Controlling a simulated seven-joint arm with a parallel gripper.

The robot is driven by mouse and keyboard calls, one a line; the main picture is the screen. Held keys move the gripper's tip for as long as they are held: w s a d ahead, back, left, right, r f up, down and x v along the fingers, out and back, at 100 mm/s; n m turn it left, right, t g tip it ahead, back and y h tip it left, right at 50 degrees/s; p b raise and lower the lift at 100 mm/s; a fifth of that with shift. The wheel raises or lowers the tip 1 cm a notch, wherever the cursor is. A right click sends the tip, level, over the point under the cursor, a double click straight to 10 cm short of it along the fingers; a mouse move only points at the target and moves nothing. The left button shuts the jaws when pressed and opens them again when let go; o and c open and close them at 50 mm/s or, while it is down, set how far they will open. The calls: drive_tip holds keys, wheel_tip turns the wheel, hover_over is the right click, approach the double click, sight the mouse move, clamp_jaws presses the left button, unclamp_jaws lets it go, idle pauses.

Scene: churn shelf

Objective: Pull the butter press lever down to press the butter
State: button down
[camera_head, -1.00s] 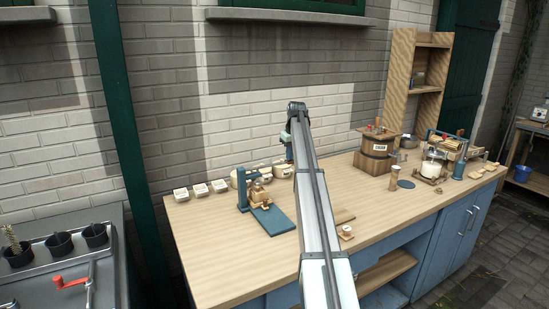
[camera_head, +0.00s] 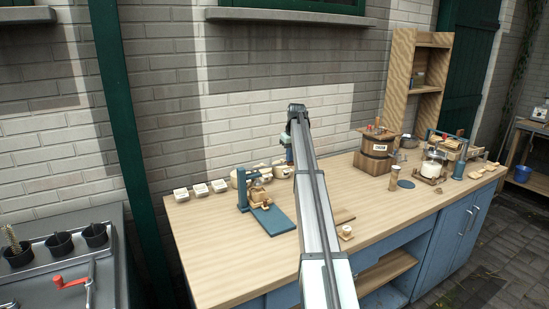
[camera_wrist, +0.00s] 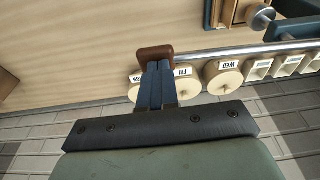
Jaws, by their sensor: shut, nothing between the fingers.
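The butter press (camera_head: 243,188) has a blue upright frame and a blue base board, and stands at the left of the bench. A wooden block sits in it. In the wrist view its lever shows as a long metal bar (camera_wrist: 215,51) with a brown handle (camera_wrist: 155,51) at its left end. My gripper (camera_wrist: 156,63) is shut and empty. Its dark blue fingertips overlap the brown handle in the picture; I cannot tell whether they touch it. In the head view my gripper (camera_head: 289,154) is by the back of the bench, right of the press, partly hidden by my arm.
Labelled round containers (camera_wrist: 222,77) and small white boxes (camera_head: 200,189) line the back near the wall. A wooden churn (camera_head: 374,156) and a shelf (camera_head: 423,80) stand at the right. The bench front (camera_head: 215,255) is bare at the left.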

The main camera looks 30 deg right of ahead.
drive_tip(key=shift+s+f, duration=0.1)
drive_tip(key=shift+f, duration=0.85)
idle(2.6)
wheel_tip(320, 180, up, 12)
drive_tip(key=shift+r, duration=0.15)
idle(1.8)
idle(0.4)
